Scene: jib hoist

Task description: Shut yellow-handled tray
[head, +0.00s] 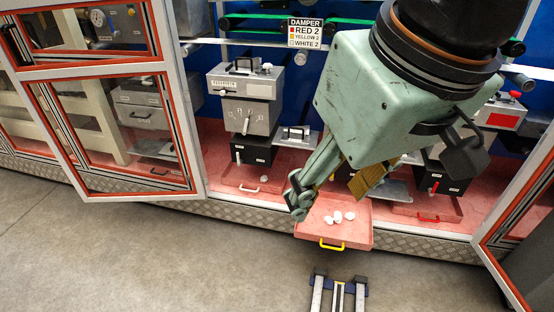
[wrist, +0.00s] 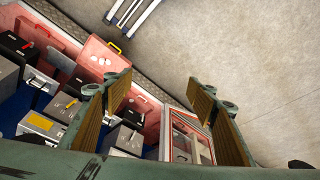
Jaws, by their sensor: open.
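The yellow-handled tray (head: 362,238) is a pink, shallow tray pulled out past the cabinet's front edge, with several white lumps lying in it. Its yellow handle (head: 332,246) is on the front face. The tray also shows at upper left in the wrist view (wrist: 93,45), with its handle (wrist: 115,46) toward the floor. My gripper (head: 330,194) is open and empty. In the head view its fingers overlap the tray's back left part; in the wrist view (wrist: 163,88) the tray lies outside the fingers. No contact with tray or handle shows.
A white-handled tray (head: 230,178) on the left and a red-handled tray (head: 450,205) on the right sit inside the cabinet. Framed glass doors stand open at left (head: 187,110) and right (head: 488,245). A damper sign (head: 305,33) hangs behind. Floor rails (head: 338,296) lie in front.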

